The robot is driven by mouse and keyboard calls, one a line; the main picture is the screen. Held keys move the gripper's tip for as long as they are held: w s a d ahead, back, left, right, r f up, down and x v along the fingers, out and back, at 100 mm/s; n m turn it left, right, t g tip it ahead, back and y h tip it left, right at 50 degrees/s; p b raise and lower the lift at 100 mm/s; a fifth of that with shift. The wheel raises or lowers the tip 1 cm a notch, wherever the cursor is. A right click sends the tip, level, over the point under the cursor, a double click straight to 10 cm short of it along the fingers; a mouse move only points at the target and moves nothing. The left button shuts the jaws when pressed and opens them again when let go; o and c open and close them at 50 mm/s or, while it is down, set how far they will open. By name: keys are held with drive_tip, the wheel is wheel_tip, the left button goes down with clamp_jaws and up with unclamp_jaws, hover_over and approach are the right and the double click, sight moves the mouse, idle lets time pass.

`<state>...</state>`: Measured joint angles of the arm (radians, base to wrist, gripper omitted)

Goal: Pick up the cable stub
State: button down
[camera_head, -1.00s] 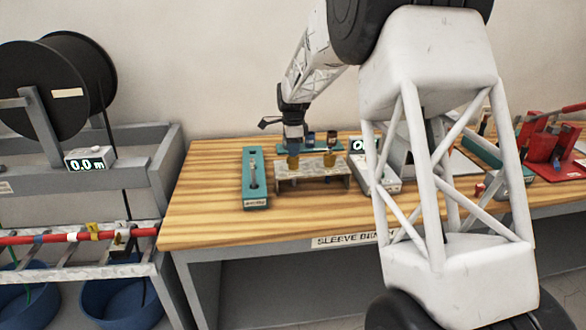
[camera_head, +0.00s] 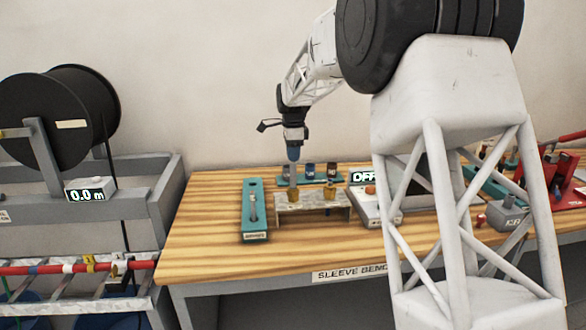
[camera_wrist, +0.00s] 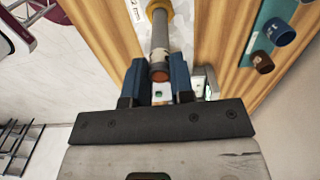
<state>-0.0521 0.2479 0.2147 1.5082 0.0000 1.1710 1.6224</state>
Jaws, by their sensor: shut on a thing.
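The cable stub (camera_head: 292,176) is a grey upright rod below my gripper (camera_head: 293,153) in the head view. In the wrist view the stub (camera_wrist: 160,40) has a copper-coloured near end and sits between the two blue fingers of my gripper (camera_wrist: 158,80), which is shut on it. Its far end lines up with a gold fitting (camera_wrist: 157,8). In the head view that left gold fitting (camera_head: 293,195) is on a grey metal stand (camera_head: 312,202). I cannot tell whether the stub's lower end is still inside the fitting.
A second gold fitting (camera_head: 330,191) is on the stand's right. A teal tray (camera_head: 255,212) lies to the left, and a teal rack holds several dark sleeves (camera_head: 310,172) behind. A device with an OFF display (camera_head: 364,177) stands right. The wooden bench (camera_head: 205,225) is clear at left.

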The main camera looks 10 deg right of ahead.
wheel_tip(320, 180, up, 8)
idle(0.4)
drive_tip(key=shift+w+f, duration=0.1)
drive_tip(key=shift+w, duration=0.05)
idle(0.5)
